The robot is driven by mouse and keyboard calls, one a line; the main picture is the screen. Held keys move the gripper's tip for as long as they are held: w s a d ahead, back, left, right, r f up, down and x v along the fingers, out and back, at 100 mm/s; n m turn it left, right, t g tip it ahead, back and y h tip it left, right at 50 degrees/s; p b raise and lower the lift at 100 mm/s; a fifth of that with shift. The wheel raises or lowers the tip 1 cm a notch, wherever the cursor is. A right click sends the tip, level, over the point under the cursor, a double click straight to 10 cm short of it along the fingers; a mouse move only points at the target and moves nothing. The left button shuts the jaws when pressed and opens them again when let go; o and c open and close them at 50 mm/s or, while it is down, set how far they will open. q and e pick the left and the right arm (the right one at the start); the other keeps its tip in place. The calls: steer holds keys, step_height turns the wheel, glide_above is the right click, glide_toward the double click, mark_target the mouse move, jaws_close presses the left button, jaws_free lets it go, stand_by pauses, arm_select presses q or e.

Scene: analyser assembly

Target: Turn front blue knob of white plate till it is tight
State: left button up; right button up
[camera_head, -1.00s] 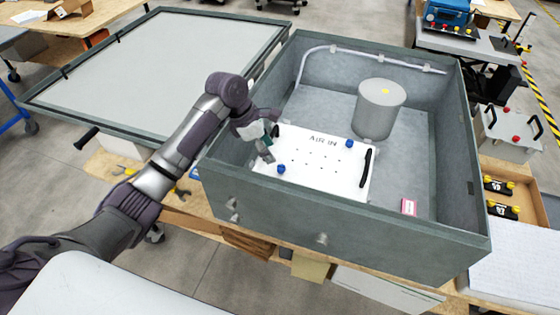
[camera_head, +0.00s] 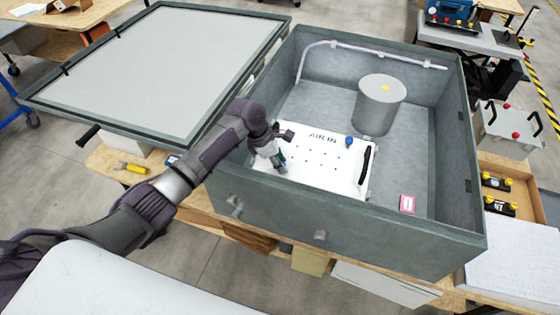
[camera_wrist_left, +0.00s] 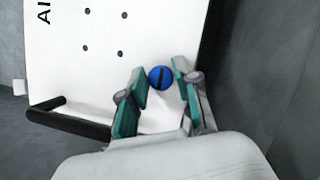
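The white plate (camera_head: 318,176) marked "AIR IN" lies inside the grey box, with black handles at its sides. The rear blue knob (camera_head: 349,141) stands at its far right corner. My left gripper (camera_head: 280,166) is over the plate's near left corner and hides the front blue knob in the head view. In the left wrist view the front blue knob (camera_wrist_left: 160,77) has a dark slot and sits between the tips of the open teal fingers (camera_wrist_left: 158,90). A gap shows on the knob's left; the right finger is very close, and I cannot tell if it touches. My right gripper is not in view.
The grey box (camera_head: 330,222) has high walls around the plate. A grey cylinder (camera_head: 379,104) stands behind the plate, and a pink-edged label (camera_head: 407,203) lies to its right. The open lid (camera_head: 160,70) extends at the left.

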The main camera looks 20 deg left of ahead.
arm_select(q)
jaws_close()
